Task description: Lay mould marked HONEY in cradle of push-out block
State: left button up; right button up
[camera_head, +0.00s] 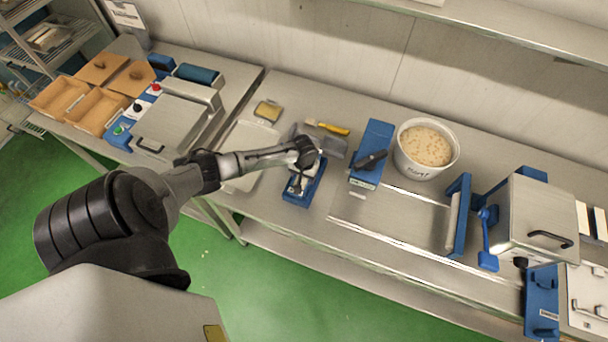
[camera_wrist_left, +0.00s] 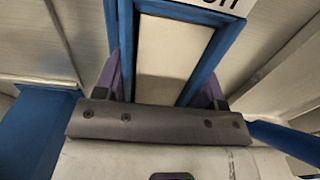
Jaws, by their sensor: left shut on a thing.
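My left gripper (camera_head: 301,178) is over the blue push-out block (camera_head: 314,190) on the middle table, pointing down. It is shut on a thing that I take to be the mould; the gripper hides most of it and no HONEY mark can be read. In the left wrist view, the purple fingers (camera_wrist_left: 165,88) stand either side of a pale panel (camera_wrist_left: 172,45) with blue edges. Part of a white label (camera_wrist_left: 222,4) shows beyond it. I cannot tell whether the mould touches the cradle. My right gripper is not in view.
A yellow-handled tool (camera_head: 334,128) lies behind the block. A blue stand (camera_head: 376,136) with a black handle and a white tub (camera_head: 408,168) are to the right. A pale board (camera_head: 243,148) lies to the left. A steel tray (camera_head: 395,215) occupies the front right.

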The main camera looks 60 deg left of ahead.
pick_arm(q)
jog(key=o, duration=1.3)
jog(key=shift+r, duration=0.1)
notch_tip(320, 180, up, 5)
jog(key=p, duration=0.6)
jog(key=shift+r, duration=0.15)
notch_tip(320, 180, up, 2)
jog(key=p, duration=0.2)
jog(key=shift+r+p, duration=0.15)
jog(key=shift+p, duration=0.15)
jog(key=shift+r, duration=0.2)
jog(key=shift+f, duration=0.1)
